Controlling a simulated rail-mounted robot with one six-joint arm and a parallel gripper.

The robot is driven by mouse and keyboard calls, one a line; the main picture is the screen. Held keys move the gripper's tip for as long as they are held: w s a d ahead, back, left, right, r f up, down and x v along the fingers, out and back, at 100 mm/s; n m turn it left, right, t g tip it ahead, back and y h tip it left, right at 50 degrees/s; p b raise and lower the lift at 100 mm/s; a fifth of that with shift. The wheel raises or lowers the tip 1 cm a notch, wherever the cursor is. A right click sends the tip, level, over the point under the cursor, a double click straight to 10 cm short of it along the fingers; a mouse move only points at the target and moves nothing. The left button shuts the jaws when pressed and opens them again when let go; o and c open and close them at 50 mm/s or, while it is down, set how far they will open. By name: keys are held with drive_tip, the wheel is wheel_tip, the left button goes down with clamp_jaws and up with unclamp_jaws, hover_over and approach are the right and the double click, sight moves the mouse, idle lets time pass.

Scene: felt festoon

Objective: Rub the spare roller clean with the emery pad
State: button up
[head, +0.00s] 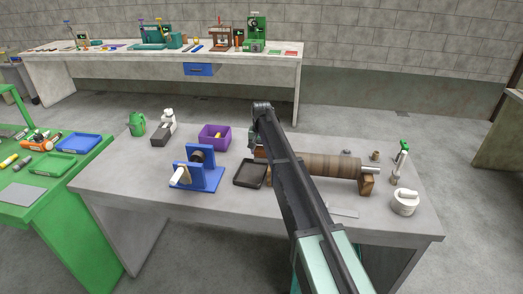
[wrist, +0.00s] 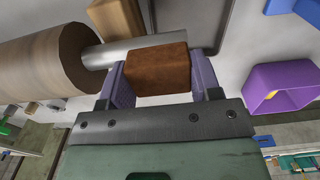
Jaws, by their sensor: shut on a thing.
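My gripper (wrist: 160,75) is shut on a rust-brown block, the emery pad (wrist: 158,70), held between its two purple-padded fingers in the wrist view. The spare roller (head: 333,166) is a brown cylinder with bare metal shaft ends, lying across wooden blocks (head: 367,185) on the grey table in the head view. In the wrist view the roller (wrist: 45,62) is at upper left, and its shaft (wrist: 135,50) runs behind the pad. I cannot tell whether pad and shaft touch. My arm hides part of the roller's left end in the head view.
A black tray (head: 243,183) lies left of the roller, with a blue stand (head: 210,181) beyond it. A purple bin (head: 215,145) sits behind; it also shows in the wrist view (wrist: 262,85). A white jar (head: 404,204) stands at right. The table's front left is clear.

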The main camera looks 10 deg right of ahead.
drive_tip(key=shift+f+b, duration=0.45)
idle(0.7)
drive_tip(key=shift+w+d, duration=0.25)
drive_tip(key=shift+w, duration=0.3)
drive_tip(key=shift+s+a, duration=0.25)
drive_tip(key=shift+s, duration=0.35)
drive_tip(key=shift+s+a, duration=0.2)
drive_tip(key=shift+s, duration=0.4)
drive_tip(key=shift+w+d, duration=0.25)
drive_tip(key=shift+w, duration=0.4)
drive_tip(key=shift+w+d, duration=0.2)
drive_tip(key=shift+w, duration=0.4)
drive_tip(key=shift+s+a, duration=0.25)
drive_tip(key=shift+s, duration=0.45)
